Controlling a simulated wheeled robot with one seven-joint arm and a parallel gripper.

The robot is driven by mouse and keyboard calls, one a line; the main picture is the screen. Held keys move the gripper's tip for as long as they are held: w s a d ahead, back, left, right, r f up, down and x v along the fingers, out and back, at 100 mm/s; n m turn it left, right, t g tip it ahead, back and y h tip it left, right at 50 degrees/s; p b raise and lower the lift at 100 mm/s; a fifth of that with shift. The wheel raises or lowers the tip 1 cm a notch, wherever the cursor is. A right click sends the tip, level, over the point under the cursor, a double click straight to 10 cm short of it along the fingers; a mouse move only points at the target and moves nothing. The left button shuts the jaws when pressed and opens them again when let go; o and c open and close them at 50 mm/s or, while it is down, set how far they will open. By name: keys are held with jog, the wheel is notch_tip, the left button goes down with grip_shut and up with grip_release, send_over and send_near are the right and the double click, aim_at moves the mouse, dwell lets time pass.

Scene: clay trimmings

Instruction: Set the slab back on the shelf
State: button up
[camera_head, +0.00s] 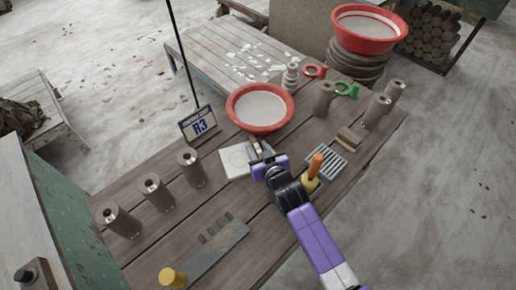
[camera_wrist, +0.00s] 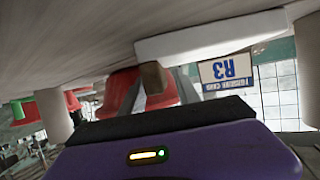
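The pale square slab (camera_head: 236,161) lies flat on the wooden table in the head view, beside the card stand. In the wrist view, which is upside down, it shows as a white plate (camera_wrist: 215,36). My gripper (camera_head: 260,148) is at the slab's right edge, low over the table. Its fingers (camera_wrist: 158,86) are on either side of a small brown block (camera_wrist: 152,78) near the slab. I cannot tell whether they press on it, or whether the block is fixed to the slab. I cannot make out which surface is the shelf.
The card stand (camera_head: 198,123) reads R3 and has a tall black rod. A red basin (camera_head: 260,107) stands just behind the slab. Several grey cylinders (camera_head: 191,167) stand to the left and right. An orange-handled tool (camera_head: 315,166) and a slotted tray (camera_head: 326,160) lie right of my gripper.

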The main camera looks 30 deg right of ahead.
jog(key=shift+r, duration=0.15)
jog(key=v, duration=1.2)
jog(key=s, duration=0.2)
jog(key=s+a, duration=0.1)
jog(key=s, duration=0.4)
jog(key=shift+s+a, duration=0.1)
jog(key=shift+a, duration=0.2)
jog(key=d+v, duration=0.1)
jog(key=v, duration=1.7)
jog(key=shift+s+r+t+y, duration=0.25)
jog(key=shift+s+t+y, duration=0.15)
jog(key=shift+o, duration=0.4)
jog(key=s+r+n, duration=0.1)
jog(key=s+r, duration=0.4)
jog(key=r, duration=0.1)
jog(key=shift+s+d+r, duration=0.35)
jog(key=shift+s+r, duration=0.05)
